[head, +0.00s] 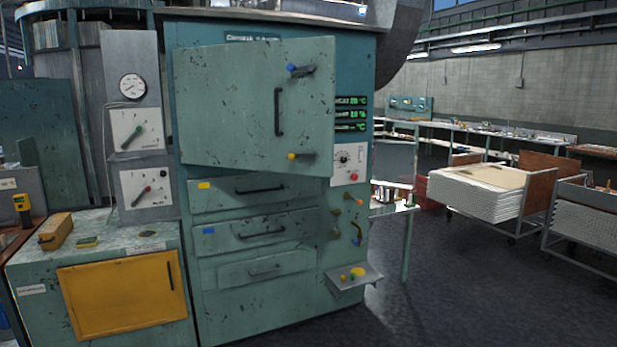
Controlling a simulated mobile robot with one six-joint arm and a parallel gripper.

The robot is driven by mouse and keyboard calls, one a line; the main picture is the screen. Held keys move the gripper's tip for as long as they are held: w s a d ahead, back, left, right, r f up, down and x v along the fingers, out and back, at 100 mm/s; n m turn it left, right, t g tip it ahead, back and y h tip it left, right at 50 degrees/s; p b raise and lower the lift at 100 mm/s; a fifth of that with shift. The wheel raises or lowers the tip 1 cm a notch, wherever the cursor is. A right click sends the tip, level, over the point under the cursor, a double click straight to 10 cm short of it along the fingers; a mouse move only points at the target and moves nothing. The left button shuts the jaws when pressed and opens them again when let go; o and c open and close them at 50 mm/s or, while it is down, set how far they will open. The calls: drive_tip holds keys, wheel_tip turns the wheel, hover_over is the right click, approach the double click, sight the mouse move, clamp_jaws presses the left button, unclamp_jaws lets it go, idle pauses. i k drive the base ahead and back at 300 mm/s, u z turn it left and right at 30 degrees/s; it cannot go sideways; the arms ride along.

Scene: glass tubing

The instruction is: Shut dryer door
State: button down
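The dryer (350,205) is a tall, worn teal cabinet in the middle of the head view. Its door (235,110) is a large, chipped grey-green panel at the top. The door stands ajar, its panel angled out from the cabinet front, with the left side seeming to be the hinge side. A dark vertical handle (279,112) is on its right half. A latch with a blue knob (292,69) is near the upper right of the door, and one with a yellow knob (292,156) near the lower right. The opening behind the door is hidden. My gripper is not in view.
Several drawers (262,190) sit below the door. A small shelf (353,278) juts out at the lower right of the cabinet. A low cabinet with a yellow door (125,293) stands at left. Carts (490,190) stand at right. The dark floor (460,290) is clear at front right.

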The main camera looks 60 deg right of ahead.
sight(239, 105)
drive_tip(key=u, duration=0.1)
drive_tip(key=i, duration=0.95)
drive_tip(key=z, duration=0.05)
